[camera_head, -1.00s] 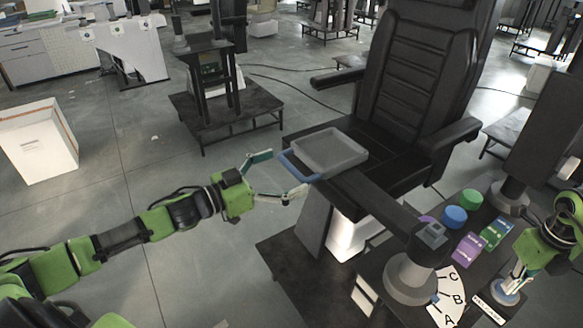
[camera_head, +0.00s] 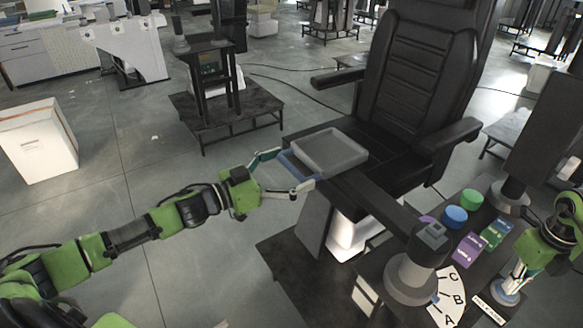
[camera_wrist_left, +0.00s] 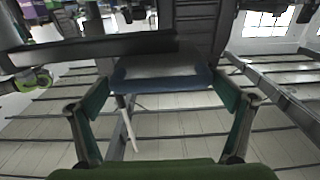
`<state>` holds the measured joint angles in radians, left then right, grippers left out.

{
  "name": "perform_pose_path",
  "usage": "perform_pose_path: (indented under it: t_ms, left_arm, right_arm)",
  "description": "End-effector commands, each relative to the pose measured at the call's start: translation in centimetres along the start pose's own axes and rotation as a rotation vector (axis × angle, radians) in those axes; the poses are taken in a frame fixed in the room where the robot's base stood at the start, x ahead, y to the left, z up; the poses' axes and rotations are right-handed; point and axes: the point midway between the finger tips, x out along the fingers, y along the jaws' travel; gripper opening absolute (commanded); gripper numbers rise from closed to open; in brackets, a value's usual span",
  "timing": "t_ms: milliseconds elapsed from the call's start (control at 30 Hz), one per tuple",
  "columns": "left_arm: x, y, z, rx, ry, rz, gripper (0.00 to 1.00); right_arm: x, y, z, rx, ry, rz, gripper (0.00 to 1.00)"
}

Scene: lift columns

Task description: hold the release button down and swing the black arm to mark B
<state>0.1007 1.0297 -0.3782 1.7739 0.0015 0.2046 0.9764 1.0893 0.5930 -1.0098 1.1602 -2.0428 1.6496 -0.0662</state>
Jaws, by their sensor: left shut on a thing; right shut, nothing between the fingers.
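The black arm (camera_head: 375,202) runs from a grey round pivot (camera_head: 409,281) at the lower right up-left to a grey tray (camera_head: 331,151) with a blue handle (camera_head: 297,164) in front of the chair. My left gripper (camera_head: 285,172) is shut on the blue handle, one finger at each end; the handle also shows between the fingers in the left wrist view (camera_wrist_left: 165,86). Marks C, B and A lie on a white dial (camera_head: 457,299) beside the pivot. My right gripper (camera_head: 511,286) is shut and points down at a small blue button (camera_head: 503,296), partly hidden; I cannot tell whether it is pressed.
A blue knob (camera_head: 455,216), a green knob (camera_head: 471,199), and purple (camera_head: 469,248) and green (camera_head: 496,233) blocks stand near the pivot. The black chair (camera_head: 420,85) stands behind the tray. Open floor lies left of the tray, with a white box (camera_head: 38,143) further left.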

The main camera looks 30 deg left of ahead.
Motion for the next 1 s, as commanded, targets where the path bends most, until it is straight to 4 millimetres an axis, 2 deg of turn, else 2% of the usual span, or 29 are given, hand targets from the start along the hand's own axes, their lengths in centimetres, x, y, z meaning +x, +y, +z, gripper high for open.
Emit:
perform_pose_path:
  t_ms: [167, 367, 1000]
  left_arm:
    - [-0.5, 0.8, 0.1, -0.009, 0.006, -0.014, 0.56]
    - [-2.1, 1.9, 0.2, -0.016, 0.01, -0.064, 0.56]
    - [-10.0, 6.7, 0.4, -0.025, 0.006, -0.326, 0.56]
  right_arm:
    - [0.1, 0.1, 0.0, -0.001, 0.0, 0.001, 0.0]
    - [0.1, 0.1, 0.0, -0.001, 0.0, 0.002, 0.0]
    - [0.2, 0.1, 0.0, -0.001, 0.001, 0.002, 0.0]
